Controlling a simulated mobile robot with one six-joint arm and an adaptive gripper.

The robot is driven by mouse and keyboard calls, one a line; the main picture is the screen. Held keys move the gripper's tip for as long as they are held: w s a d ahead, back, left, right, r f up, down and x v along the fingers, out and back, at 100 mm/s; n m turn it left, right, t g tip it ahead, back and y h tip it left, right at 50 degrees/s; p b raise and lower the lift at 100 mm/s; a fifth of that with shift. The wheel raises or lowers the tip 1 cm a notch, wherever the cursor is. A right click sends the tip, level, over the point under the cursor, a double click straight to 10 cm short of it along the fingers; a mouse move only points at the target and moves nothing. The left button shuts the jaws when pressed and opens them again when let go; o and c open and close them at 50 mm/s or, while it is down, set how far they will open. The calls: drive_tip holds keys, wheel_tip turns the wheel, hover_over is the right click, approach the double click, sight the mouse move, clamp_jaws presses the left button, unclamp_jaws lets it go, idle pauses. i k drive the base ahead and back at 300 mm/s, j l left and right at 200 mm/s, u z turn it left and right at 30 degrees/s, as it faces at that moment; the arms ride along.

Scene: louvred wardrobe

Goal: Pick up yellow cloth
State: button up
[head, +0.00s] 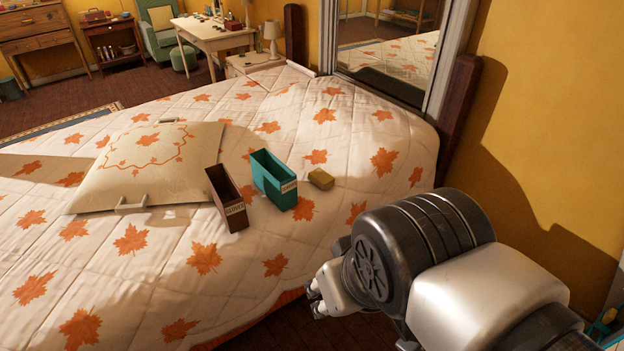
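A small yellow block-like item (321,179), which looks like the folded yellow cloth, lies on the bed's quilt. It is just right of a teal open box (274,178) with a label. A brown open box (227,198), also labelled, stands left of the teal box. My gripper (318,300) is at the lower middle, in front of the bed's near edge. It is apart from the yellow item, below it in the picture. Its fingers are small and partly hidden by my wrist, so their opening cannot be made out.
A cream tray-like board (150,165) with leaf print and handles lies on the bed (150,270). A dark wooden bedpost (459,105) and yellow wall (550,110) bound the right side. A nightstand (254,65) with a lamp stands behind. Quilt around the yellow item is clear, except the teal box.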

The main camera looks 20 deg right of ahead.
sight(318, 177)
drive_tip(key=z, duration=3.05)
drive_tip(key=u, duration=2.5)
drive_tip(key=i+l+u, duration=0.25)
drive_tip(key=i+l, duration=0.45)
drive_tip(key=i, duration=0.3)
drive_tip(key=i+l+u, duration=0.25)
drive_tip(key=i+l, duration=0.6)
drive_tip(key=i, duration=0.1)
